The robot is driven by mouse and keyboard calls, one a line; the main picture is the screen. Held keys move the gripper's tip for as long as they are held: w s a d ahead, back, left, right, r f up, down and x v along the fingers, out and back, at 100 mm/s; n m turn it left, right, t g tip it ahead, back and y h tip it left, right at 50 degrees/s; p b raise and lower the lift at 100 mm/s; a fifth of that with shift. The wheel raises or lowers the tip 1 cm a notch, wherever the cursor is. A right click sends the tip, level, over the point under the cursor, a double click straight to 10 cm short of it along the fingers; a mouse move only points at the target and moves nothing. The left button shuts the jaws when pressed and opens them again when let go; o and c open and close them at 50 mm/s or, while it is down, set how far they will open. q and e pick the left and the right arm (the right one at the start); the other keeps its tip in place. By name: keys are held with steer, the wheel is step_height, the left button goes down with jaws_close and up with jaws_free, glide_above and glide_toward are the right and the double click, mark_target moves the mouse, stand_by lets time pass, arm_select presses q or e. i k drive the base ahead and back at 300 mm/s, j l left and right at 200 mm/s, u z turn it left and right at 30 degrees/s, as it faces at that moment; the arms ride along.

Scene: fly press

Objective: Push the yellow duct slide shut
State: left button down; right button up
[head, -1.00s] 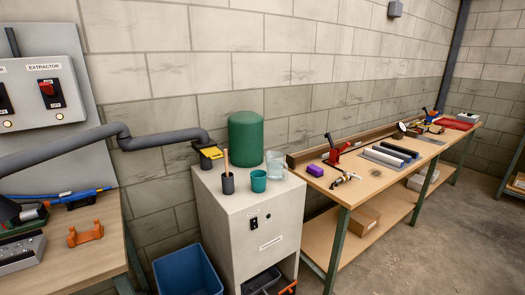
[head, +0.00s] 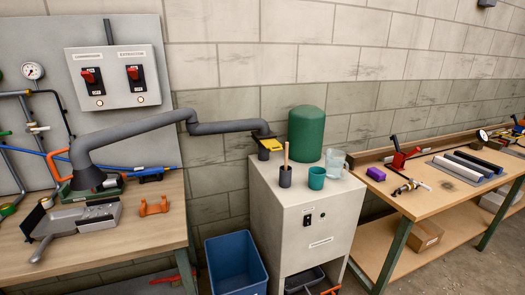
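The yellow duct slide (head: 270,144) sits on the grey duct where it comes down at the back left of the white cabinet's top. It is small in the head view, and I cannot tell how far out it stands. The grey duct (head: 225,127) runs left from it to a hood (head: 87,178) over the left bench. Neither of my grippers is in view.
The white cabinet (head: 318,235) carries a green cylinder (head: 306,134), a dark cup (head: 285,177) with a stick, a teal cup (head: 316,178) and a clear jug (head: 335,162). A blue bin (head: 236,262) stands on the floor left of it. Benches (head: 130,240) flank both sides.

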mark_target(271, 143)
steer(key=i+j+u, duration=0.1)
steer(key=j, duration=0.25)
steer(key=i+j+u, duration=0.1)
steer(key=j, duration=0.25)
steer(key=i+j+u, duration=0.1)
steer(key=j, duration=0.25)
steer(key=i+u, duration=0.3)
steer(key=i, duration=0.5)
